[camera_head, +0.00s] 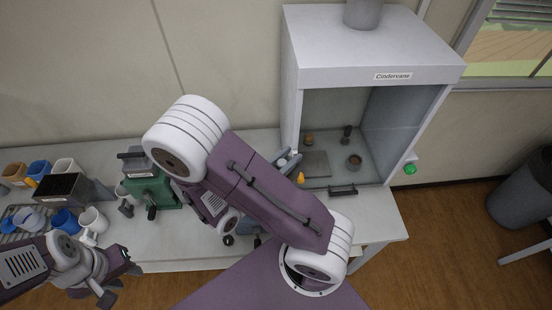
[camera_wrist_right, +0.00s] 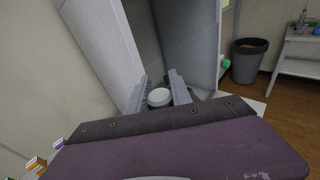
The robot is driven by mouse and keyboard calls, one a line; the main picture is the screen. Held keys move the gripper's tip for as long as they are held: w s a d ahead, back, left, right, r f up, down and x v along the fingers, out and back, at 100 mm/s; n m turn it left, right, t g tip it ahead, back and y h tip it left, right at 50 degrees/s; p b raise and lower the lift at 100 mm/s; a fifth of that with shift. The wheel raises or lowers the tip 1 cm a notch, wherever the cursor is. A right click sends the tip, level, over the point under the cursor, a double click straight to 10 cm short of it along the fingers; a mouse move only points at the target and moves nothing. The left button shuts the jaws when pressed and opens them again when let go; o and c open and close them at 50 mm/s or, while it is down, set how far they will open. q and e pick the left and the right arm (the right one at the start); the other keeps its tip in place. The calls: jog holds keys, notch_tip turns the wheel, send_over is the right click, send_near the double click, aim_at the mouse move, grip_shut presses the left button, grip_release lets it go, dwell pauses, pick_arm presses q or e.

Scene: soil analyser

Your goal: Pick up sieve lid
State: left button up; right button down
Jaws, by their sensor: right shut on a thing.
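In the right wrist view a pale grey round piece (camera_wrist_right: 159,97), which looks like the sieve lid, sits between the two grey fingers of my right gripper (camera_wrist_right: 160,90). The gripper is shut on it. In the head view my right gripper (camera_head: 289,161) is in front of the open hood, mostly hidden behind my own forearm, and the held piece cannot be made out clearly there. My left gripper (camera_head: 122,281) is at the lower left, in front of the table's front edge, with its fingers apart and nothing between them.
A white hood (camera_head: 370,47) labelled Cindervane stands open at the back right, with small items inside. A green device (camera_head: 150,190) is left of my right arm. Mugs (camera_head: 93,220) and a dark box (camera_head: 63,188) crowd the left of the table (camera_head: 385,215). A bin (camera_head: 525,190) stands right.

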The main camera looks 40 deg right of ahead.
jog(key=shift+s+d+r+p, duration=0.25)
jog(key=shift+r+p, duration=0.25)
jog(key=shift+p, duration=1.15)
jog(key=shift+s+d+r+p, duration=0.2)
jog(key=shift+r+p, duration=0.3)
jog(key=shift+p, duration=1.1)
jog(key=shift+s+d+f+p, duration=0.2)
jog(key=shift+s+p, duration=0.2)
jog(key=shift+p, duration=0.05)
jog(key=shift+f, duration=0.1)
